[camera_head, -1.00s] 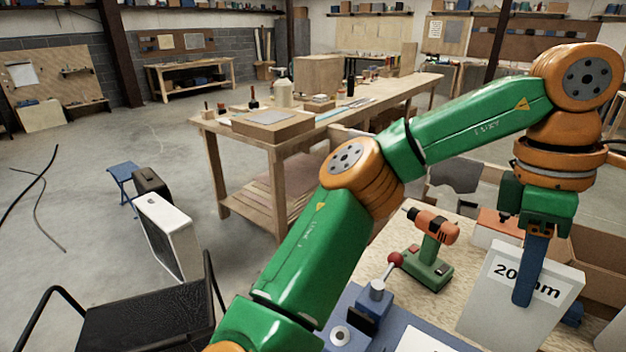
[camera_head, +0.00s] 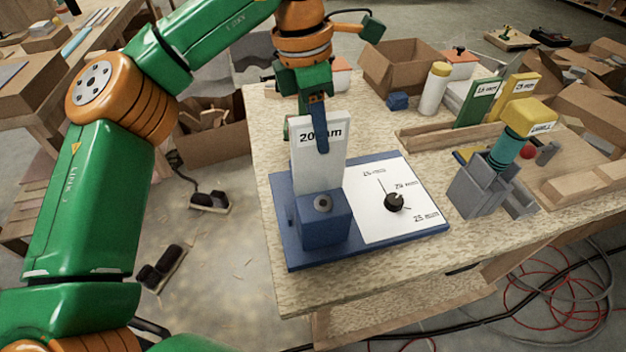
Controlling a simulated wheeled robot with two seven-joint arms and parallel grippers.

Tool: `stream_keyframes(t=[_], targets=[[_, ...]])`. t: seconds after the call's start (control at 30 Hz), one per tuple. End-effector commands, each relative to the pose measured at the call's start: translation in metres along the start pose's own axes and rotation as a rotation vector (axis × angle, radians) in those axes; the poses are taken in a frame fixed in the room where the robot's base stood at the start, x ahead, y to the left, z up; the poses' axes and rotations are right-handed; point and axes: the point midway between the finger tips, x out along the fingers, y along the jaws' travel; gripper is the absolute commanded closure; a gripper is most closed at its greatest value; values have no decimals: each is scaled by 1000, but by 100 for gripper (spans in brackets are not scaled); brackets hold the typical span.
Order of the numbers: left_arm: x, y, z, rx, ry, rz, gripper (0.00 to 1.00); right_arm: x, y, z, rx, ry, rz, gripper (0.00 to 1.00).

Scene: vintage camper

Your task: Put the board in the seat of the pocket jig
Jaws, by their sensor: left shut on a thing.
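My left gripper (camera_head: 319,125) is shut on the top of a white board (camera_head: 308,162) marked 20 mm. One blue-grey finger lies over the board's front face, and the board stands about upright. The pocket jig (camera_head: 424,234) is a blue base on the workbench. My right gripper is out of view.
A white bottle (camera_head: 434,89) and open cardboard box (camera_head: 401,66) are at the back. The bench front is clear.

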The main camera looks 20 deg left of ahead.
Motion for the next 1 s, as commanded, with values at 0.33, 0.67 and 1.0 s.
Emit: stream_keyframes(t=[0.33, 0.67, 1.0], targets=[[55, 0, -9, 0, 3, -3, 100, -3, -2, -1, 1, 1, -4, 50], [76, 0, -11, 0, -1, 0, 100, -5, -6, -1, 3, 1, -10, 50], [79, 0, -12, 0, 0, 0, 45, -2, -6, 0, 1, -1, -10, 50]])
